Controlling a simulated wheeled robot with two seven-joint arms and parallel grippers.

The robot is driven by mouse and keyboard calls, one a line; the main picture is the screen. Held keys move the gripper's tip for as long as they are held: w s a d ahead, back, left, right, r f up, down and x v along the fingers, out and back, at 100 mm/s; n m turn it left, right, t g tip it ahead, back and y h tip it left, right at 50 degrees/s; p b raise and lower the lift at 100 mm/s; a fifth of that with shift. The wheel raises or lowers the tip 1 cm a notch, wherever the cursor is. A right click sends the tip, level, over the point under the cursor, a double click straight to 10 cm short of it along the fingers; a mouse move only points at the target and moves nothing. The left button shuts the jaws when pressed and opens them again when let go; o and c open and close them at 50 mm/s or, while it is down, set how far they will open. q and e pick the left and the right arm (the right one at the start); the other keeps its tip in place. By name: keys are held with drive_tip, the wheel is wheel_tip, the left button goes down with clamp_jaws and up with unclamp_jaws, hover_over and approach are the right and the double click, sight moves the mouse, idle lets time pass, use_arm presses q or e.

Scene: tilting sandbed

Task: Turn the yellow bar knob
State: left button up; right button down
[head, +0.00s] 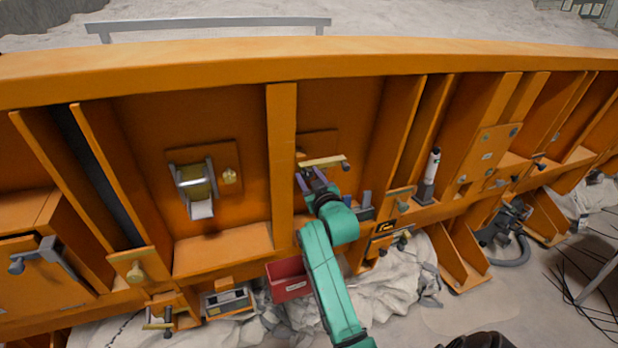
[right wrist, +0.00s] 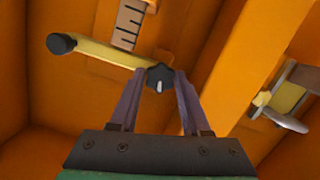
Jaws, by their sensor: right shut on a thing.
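The yellow bar knob (head: 323,161) is mounted on an orange back panel, just right of a vertical orange post. It lies nearly level in the head view, with a black round grip at its right end. In the right wrist view the yellow bar (right wrist: 105,54) runs slantwise from that black end to a dark piece between my fingertips. My right gripper (head: 312,183) reaches up from below to the bar's left part. In the wrist view its purple fingers (right wrist: 160,88) are shut on the dark end piece. My left gripper is not in view.
A roll holder (head: 194,185) with a small yellow knob is left of the post (head: 282,150). A red bin (head: 288,280) is below, beside my right arm. A white-topped cylinder (head: 431,170) stands to the right. Orange ribs divide the wall into bays.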

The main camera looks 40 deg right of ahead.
drive_tip(key=shift+f+n+h+b, duration=0.2)
drive_tip(key=shift+n+h+b, duration=0.15)
drive_tip(key=shift+n, duration=0.85)
drive_tip(key=n+h+b, duration=0.1)
drive_tip(key=n, duration=0.2)
drive_tip(key=shift+a+f+b, duration=0.15)
drive_tip(key=shift+b, duration=0.2)
drive_tip(key=n+h+b, duration=0.1)
drive_tip(key=n+b, duration=0.1)
drive_tip(key=n, duration=0.2)
drive_tip(key=shift+w+f, duration=0.1)
drive_tip(key=n+b, duration=0.2)
drive_tip(key=n, duration=0.1)
drive_tip(key=shift+f+t, duration=0.15)
drive_tip(key=shift+t, duration=0.25)
drive_tip(key=n+t+b, duration=0.1)
drive_tip(key=n+b, duration=0.2)
drive_tip(key=n, duration=0.4)
drive_tip(key=shift+f, duration=0.15)
drive_tip(key=n+b, duration=0.1)
drive_tip(key=n, duration=0.3)
drive_tip(key=shift+t, duration=0.4)
drive_tip(key=shift+n+t+y+b, duration=0.3)
drive_tip(key=shift+n+y+b, duration=0.1)
drive_tip(key=shift+n, duration=1.3)
